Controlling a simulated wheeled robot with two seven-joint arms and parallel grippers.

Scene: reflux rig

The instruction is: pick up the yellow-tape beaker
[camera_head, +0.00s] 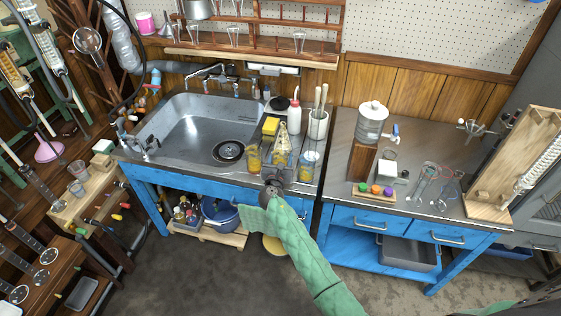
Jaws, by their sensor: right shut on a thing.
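My right arm reaches in from the bottom, and its dark right gripper (279,168) is at the front edge of the counter by the sink. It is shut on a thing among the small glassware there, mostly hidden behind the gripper. A glass beaker with a yellowish look (254,158) stands just left of the gripper. Another glass beaker with blue and yellowish colour (307,165) stands just right of it. The tape colours are too small to tell for certain, so I cannot tell which beaker has the yellow tape. My left gripper is not in view.
Behind the gripper are a yellow sponge (270,127), a white bottle (294,116) and a white holder with sticks (317,124). The steel sink (203,118) lies to the left.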

